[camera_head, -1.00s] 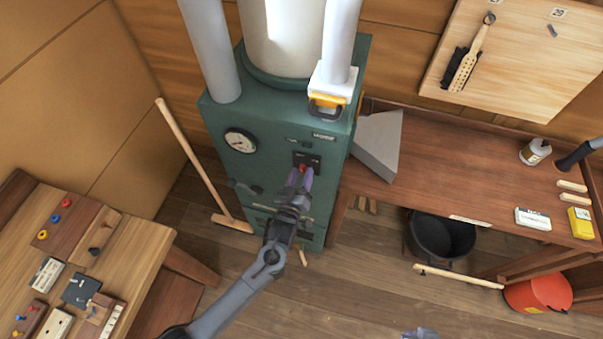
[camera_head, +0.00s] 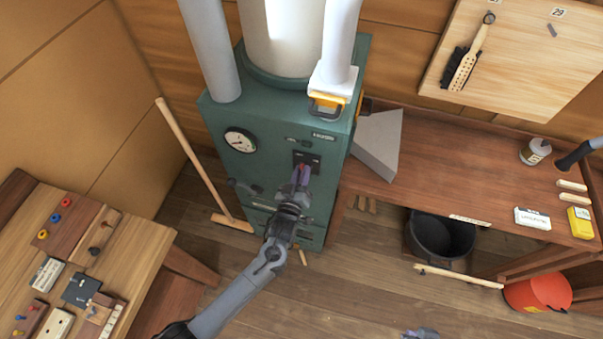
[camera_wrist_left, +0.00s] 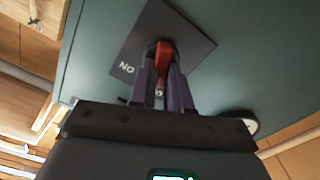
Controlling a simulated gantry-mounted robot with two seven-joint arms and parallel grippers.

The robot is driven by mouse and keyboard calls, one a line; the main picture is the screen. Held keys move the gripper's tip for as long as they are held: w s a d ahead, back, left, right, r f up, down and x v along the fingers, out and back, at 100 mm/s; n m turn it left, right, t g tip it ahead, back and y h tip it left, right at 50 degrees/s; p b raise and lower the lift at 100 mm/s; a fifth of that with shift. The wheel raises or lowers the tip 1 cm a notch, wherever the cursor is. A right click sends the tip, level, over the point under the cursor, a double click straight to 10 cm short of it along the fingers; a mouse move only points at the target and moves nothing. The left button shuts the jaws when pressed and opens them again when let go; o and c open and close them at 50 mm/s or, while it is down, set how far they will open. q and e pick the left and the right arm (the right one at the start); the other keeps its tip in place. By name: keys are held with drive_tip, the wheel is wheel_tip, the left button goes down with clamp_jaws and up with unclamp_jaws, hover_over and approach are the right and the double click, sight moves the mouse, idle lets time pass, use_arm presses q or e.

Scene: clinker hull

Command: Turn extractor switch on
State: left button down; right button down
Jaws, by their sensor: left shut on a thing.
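The extractor switch is a dark square plate (camera_head: 307,158) with a red lever on the front of the green cabinet (camera_head: 262,125). In the left wrist view the plate (camera_wrist_left: 160,45) looks tilted, with upside-down white lettering, and the red lever (camera_wrist_left: 164,60) sits between the fingers. My left gripper (camera_wrist_left: 163,85) is shut on the red lever. In the head view my left gripper (camera_head: 301,174) reaches the plate from below and hides most of the lever. A small grey part at the bottom edge (camera_head: 420,333) may be my right gripper; its jaws cannot be made out.
A round gauge (camera_head: 240,140) and a dark handle (camera_head: 244,187) are left of the switch on the cabinet. A broom (camera_head: 190,155) leans at the left. A wooden bench (camera_head: 455,170) stands right, with a black bucket (camera_head: 441,237) below.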

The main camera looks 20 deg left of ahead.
use_arm(q)
drive_tip(key=shift+m, duration=0.3)
drive_tip(key=shift+d+m+p, duration=0.15)
drive_tip(key=shift+m+p, duration=0.4)
drive_tip(key=shift+m, duration=1.3)
drive_tip(key=shift+d+m+p, duration=0.15)
drive_tip(key=shift+m+p, duration=0.4)
drive_tip(key=shift+m, duration=1.35)
drive_tip(key=shift+d+m+p, duration=0.15)
drive_tip(key=shift+m+p, duration=0.4)
drive_tip(key=shift+m, duration=1.3)
drive_tip(key=c, duration=1.1)
unclamp_jaws()
drive_tip(key=shift+f, duration=0.1)
